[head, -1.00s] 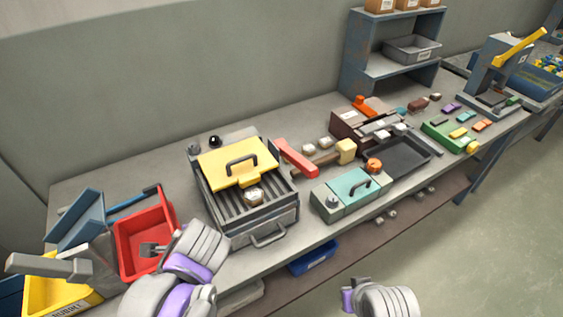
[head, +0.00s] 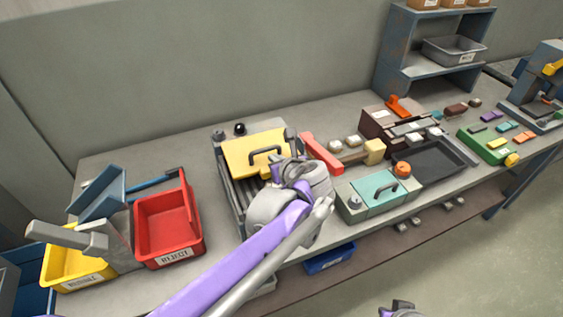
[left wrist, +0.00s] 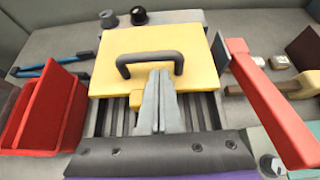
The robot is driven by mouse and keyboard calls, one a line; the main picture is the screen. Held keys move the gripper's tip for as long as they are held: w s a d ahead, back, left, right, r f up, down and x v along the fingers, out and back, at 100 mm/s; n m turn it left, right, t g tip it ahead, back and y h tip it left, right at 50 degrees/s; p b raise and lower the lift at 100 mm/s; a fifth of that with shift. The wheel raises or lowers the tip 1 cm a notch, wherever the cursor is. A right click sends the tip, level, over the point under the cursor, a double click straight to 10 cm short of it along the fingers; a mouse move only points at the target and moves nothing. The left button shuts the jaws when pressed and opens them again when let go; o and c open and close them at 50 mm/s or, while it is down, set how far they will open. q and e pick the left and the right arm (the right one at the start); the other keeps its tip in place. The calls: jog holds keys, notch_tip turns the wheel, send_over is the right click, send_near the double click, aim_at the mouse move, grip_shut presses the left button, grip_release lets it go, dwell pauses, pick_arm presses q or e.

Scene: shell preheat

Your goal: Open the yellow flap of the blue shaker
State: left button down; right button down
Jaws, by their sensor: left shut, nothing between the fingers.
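The shaker (head: 233,205) is a dark grey-blue box with a slatted top on the bench; it also shows in the left wrist view (left wrist: 205,115). Its yellow flap (head: 238,155) lies across the rear part of the top and looks down. A dark arched handle (head: 265,153) stands on the flap. In the left wrist view the flap (left wrist: 110,75) fills the upper middle. My left gripper (left wrist: 160,76) is shut and empty, its fingertips over the flap's front part, just below the handle; contact cannot be told. In the head view my left arm hides the shaker's front. Only a bit of my right arm's end (head: 400,309) shows.
A red REJECT bin (head: 150,240) and a yellow bin (head: 60,280) stand left of the shaker. A red bar (head: 320,153) lies close to its right, then a teal-topped box (head: 370,187).

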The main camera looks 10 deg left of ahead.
pick_arm(q)
jog(key=shift+x, duration=0.9)
jog(key=shift+r, duration=0.1)
